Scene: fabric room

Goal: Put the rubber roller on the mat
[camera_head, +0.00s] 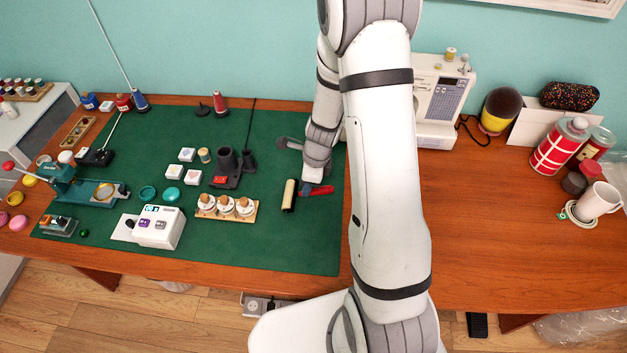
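The rubber roller (289,195) is a cream cylinder with a red and dark part, seemingly its handle, stretching to its right. It appears on or just above the right part of the green mat (290,240); I cannot tell whether it touches. My gripper (311,181) points down at the red part, just right of the cream cylinder. Its fingertips are small and partly hidden, so I cannot tell whether they are open or shut on the handle.
A wooden rack with several white-capped jars (226,208) stands left of the roller. A black stand (228,167) is behind it. A sewing machine (440,100) is behind my arm.

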